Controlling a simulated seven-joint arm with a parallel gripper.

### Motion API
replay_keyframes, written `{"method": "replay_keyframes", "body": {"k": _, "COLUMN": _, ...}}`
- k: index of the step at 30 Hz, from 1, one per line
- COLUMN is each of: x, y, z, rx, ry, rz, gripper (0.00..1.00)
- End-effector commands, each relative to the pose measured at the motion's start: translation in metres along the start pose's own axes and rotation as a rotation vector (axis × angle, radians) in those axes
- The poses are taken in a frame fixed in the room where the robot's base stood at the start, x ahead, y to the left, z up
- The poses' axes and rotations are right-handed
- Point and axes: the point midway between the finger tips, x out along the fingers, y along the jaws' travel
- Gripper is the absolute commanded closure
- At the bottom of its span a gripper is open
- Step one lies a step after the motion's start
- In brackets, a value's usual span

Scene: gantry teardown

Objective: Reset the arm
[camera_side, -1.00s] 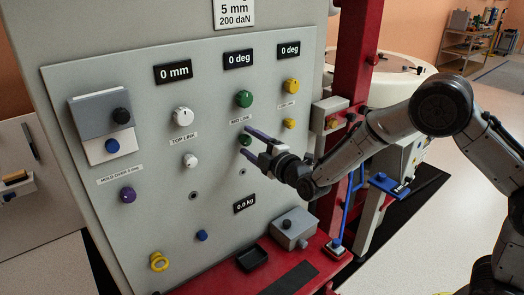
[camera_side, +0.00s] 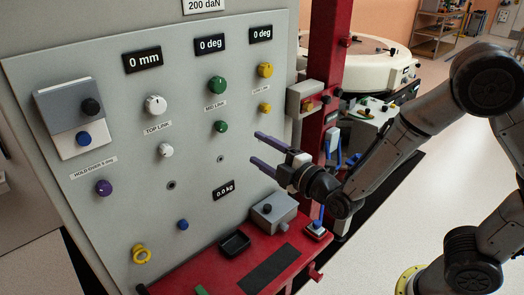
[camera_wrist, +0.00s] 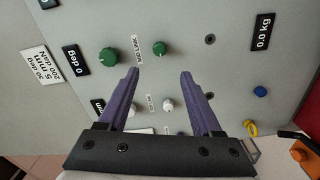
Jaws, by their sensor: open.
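My gripper (camera_side: 268,156) is open and empty, its two purple fingers pointing at the grey control panel (camera_side: 200,199). In the side view it stands in front of the panel's right part, below the small yellow knob and apart from the knobs. In the wrist view my gripper (camera_wrist: 160,78) has its fingers spread, with nothing between the tips but panel. The large green knob (camera_wrist: 109,56) and small green knob (camera_wrist: 159,48) show beyond the fingertips. Displays read 0 mm (camera_side: 142,60), 0 deg (camera_side: 211,44), 0 deg (camera_side: 261,35) and 0.0 kg (camera_side: 223,190).
A red ledge (camera_side: 250,265) below the panel bears a grey box (camera_side: 273,212) and a black tray (camera_side: 234,244). A red post (camera_side: 327,75) stands right of the panel. A yellow ring (camera_side: 141,254) and blue knob (camera_side: 183,225) sit low on the panel.

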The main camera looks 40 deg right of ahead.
Motion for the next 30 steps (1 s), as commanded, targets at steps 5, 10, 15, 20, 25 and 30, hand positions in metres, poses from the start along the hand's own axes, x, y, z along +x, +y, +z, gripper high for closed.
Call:
{"method": "replay_keyframes", "body": {"k": 5, "x": 0.000, "y": 0.000, "z": 0.000, "rx": 0.000, "ry": 0.000, "rz": 0.000, "gripper": 0.34}}
{"method": "replay_keyframes", "body": {"k": 10, "x": 0.003, "y": 0.025, "z": 0.008, "rx": 0.015, "ry": -0.020, "rz": 0.052, "gripper": 0.34}}
{"method": "replay_keyframes", "body": {"k": 15, "x": 0.000, "y": 0.095, "z": 0.015, "rx": 0.052, "ry": -0.029, "rz": 0.171, "gripper": 0.34}}
{"method": "replay_keyframes", "body": {"k": 20, "x": -0.017, "y": 0.150, "z": 0.019, "rx": 0.180, "ry": -0.016, "rz": 0.148, "gripper": 0.34}}
{"method": "replay_keyframes", "body": {"k": 25, "x": -0.045, "y": 0.174, "z": 0.022, "rx": 0.355, "ry": -0.012, "rz": 0.034, "gripper": 0.34}}
{"method": "replay_keyframes", "body": {"k": 30, "x": -0.086, "y": 0.172, "z": 0.026, "rx": 0.548, "ry": -0.061, "rz": -0.135, "gripper": 0.34}}
